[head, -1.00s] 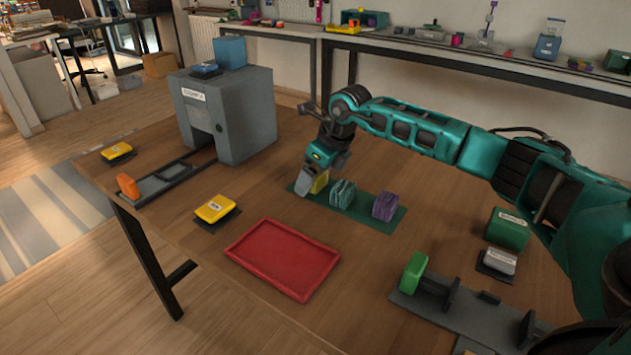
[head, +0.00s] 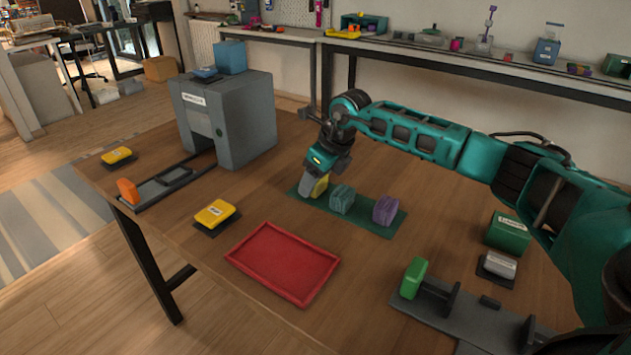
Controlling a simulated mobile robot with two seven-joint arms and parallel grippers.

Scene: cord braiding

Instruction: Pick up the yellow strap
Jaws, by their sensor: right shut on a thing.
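The yellow strap (head: 321,186) is a small yellow bundle at the left end of a dark green mat (head: 374,222). My right gripper (head: 314,184) reaches down over it from above and is shut on it. The gripper's fingers hide part of the strap. I cannot tell whether the strap is clear of the mat. A grey-green bundle (head: 342,199) and a purple bundle (head: 386,210) sit to its right on the same mat. My left gripper is not in view.
An empty red tray (head: 283,263) lies in front of the mat. A grey machine (head: 228,118) stands at the back left, with yellow-topped blocks (head: 214,213) nearby. A grey fixture with a green block (head: 413,277) and a green box (head: 508,231) are at the right.

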